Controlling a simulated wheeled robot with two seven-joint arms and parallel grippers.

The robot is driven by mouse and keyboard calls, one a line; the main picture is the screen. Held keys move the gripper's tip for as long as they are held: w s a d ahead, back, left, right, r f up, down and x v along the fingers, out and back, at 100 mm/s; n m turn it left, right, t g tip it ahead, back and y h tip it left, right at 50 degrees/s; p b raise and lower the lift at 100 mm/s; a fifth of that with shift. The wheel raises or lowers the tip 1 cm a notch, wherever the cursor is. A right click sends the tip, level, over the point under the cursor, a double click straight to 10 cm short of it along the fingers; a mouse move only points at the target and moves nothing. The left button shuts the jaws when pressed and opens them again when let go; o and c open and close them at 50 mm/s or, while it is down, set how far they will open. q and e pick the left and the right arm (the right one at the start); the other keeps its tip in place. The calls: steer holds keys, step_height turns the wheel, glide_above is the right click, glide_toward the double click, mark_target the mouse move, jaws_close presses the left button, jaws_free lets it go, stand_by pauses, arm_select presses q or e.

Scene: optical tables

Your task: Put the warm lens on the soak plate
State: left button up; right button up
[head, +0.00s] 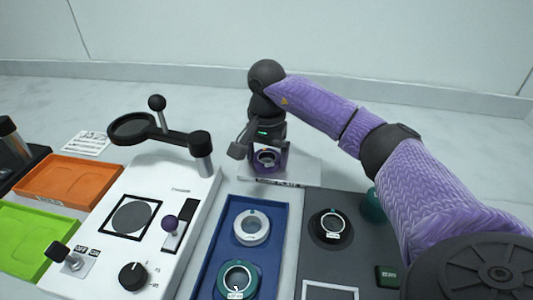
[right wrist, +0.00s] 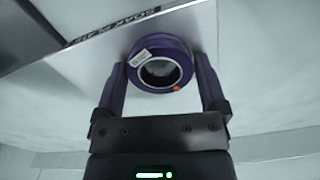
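A purple-ringed lens (head: 267,158) with a white tag and an orange dot is at the soak plate (head: 305,170), behind the trays. My right gripper (head: 268,152) points down there, its fingers on either side of the ring. In the right wrist view the lens (right wrist: 161,64) sits between the fingertips, which appear to touch its sides. The plate (right wrist: 105,55) with its printed label shows beneath; I cannot tell whether the lens rests on it. My left gripper is not in view.
A blue tray (head: 208,275) holds a white-ringed lens (head: 251,227) and a teal lens (head: 237,279). A black lens (head: 331,228) is on the dark panel (head: 372,245). A white station (head: 100,262) with a magnifier arm (head: 165,134) stands left, near orange (head: 68,182) and green (head: 35,238) trays.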

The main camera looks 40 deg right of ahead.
mark_target(267, 157)
steer(key=shift+r, duration=0.2)
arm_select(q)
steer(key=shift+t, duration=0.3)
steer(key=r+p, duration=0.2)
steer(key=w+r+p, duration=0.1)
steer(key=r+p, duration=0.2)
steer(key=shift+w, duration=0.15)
arm_select(e)
step_height(267, 157, up, 12)
